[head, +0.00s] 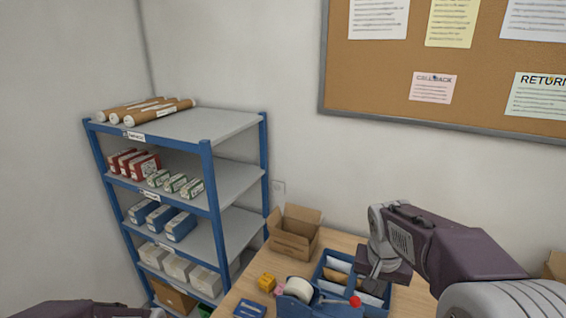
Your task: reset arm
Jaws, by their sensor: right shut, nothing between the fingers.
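My right arm comes in from the right, and its gripper (375,279) points down over the blue organizer tray (325,262) on the counter. The gripper is shut with nothing held. My left arm shows only as a dark link at the bottom left edge; its gripper is outside the view.
A blue-framed shelf (212,190) with parcels stands left. A cork board (380,80) hangs behind.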

